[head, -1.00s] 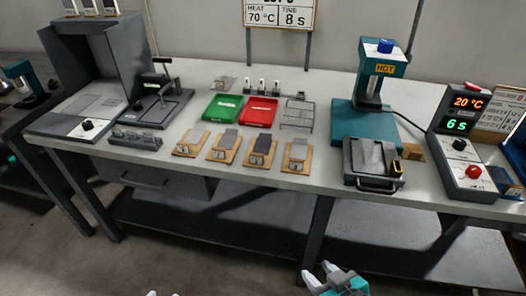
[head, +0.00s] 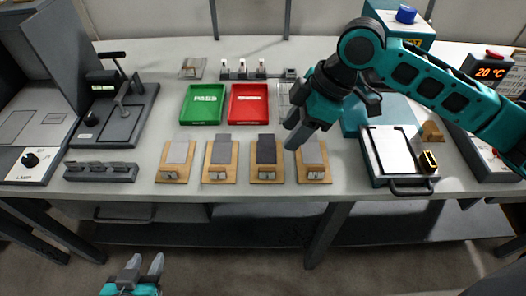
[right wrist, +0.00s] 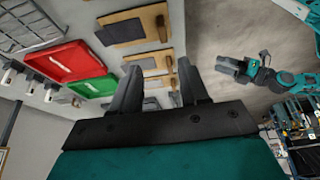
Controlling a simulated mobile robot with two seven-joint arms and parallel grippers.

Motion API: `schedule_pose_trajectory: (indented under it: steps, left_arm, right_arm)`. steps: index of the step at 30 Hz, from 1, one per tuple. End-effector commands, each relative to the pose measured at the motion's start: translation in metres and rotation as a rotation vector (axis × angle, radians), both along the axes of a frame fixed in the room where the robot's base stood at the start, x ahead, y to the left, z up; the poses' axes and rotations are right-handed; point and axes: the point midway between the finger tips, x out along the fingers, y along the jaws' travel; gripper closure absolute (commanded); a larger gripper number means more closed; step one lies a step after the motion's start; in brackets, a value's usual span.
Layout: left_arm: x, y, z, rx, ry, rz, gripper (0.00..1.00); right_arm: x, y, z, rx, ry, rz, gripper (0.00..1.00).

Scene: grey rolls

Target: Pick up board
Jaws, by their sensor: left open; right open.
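Several wooden boards stand in a row along the bench front in the head view: the leftmost (head: 163,166), the second (head: 207,167), the third (head: 253,168) and the rightmost (head: 327,172). Each bears a flat grey piece and a small block at its front edge. My right gripper (head: 292,137) is open and empty above the bench, just behind the rightmost board. In the right wrist view, the boards (right wrist: 107,36) show beyond its spread fingers. My left gripper (head: 141,266) is open and empty in front of the bench, low in the head view.
A green tray (head: 204,120) and a red tray (head: 249,119) lie behind the boards. A wire rack (head: 284,99) is partly hidden by my right arm. A press plate with a handle (head: 397,152) stands to the right, a dark clamp stand (head: 112,128) to the left.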

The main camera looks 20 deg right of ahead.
Motion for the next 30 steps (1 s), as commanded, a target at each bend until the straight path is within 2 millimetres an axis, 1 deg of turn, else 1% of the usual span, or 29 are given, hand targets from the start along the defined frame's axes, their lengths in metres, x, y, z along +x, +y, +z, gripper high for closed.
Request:
schedule_pose_trajectory:
  steps: [2, 4, 13, 16, 23, 30]
  left_arm:
    - [-0.001, 0.0, -0.001, 0.0, 0.002, -0.001, 0.57]
    - [-0.002, 0.0, -0.003, -0.001, 0.003, 0.0, 0.57]
    - [-0.004, -0.001, -0.012, -0.001, 0.01, -0.001, 0.57]
    - [-0.004, -0.001, -0.013, -0.001, 0.01, -0.001, 0.57]
    - [-0.004, -0.001, -0.015, -0.002, 0.01, -0.002, 0.57]
    - [-0.004, -0.001, -0.02, -0.002, 0.01, -0.002, 0.57]
  right_arm:
    - [-0.002, -0.004, 0.003, -0.017, 0.01, 0.014, 0.55]
    - [-0.003, -0.003, -0.002, -0.022, 0.018, 0.021, 0.55]
    - [0.003, 0.017, -0.051, -0.021, 0.019, 0.02, 0.55]
    - [0.004, 0.021, -0.061, -0.021, 0.018, 0.02, 0.55]
    - [0.004, 0.027, -0.073, -0.02, 0.017, 0.02, 0.55]
    - [0.005, 0.041, -0.106, -0.02, 0.018, 0.019, 0.55]
